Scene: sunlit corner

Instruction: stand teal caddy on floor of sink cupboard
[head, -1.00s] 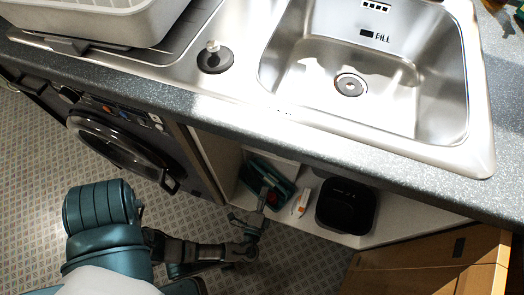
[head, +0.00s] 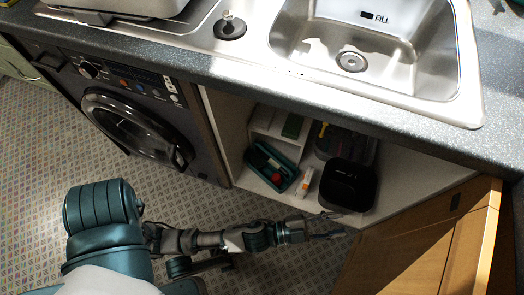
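The teal caddy (head: 264,177) stands on the white floor of the open sink cupboard (head: 247,184), near its left side. It looks upright and has a red item and dark items inside. My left gripper (head: 338,227) is outside the cupboard front, to the right of the caddy and clear of it. Its fingers are spread and nothing shows between them. My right gripper is not in view.
An orange-and-white bottle (head: 305,182) and a black bin (head: 347,186) stand right of the caddy. A white shelf unit (head: 263,122) is behind it. The open wooden door (head: 415,245) is at right, the washing machine (head: 135,125) at left. The counter edge overhangs the cupboard.

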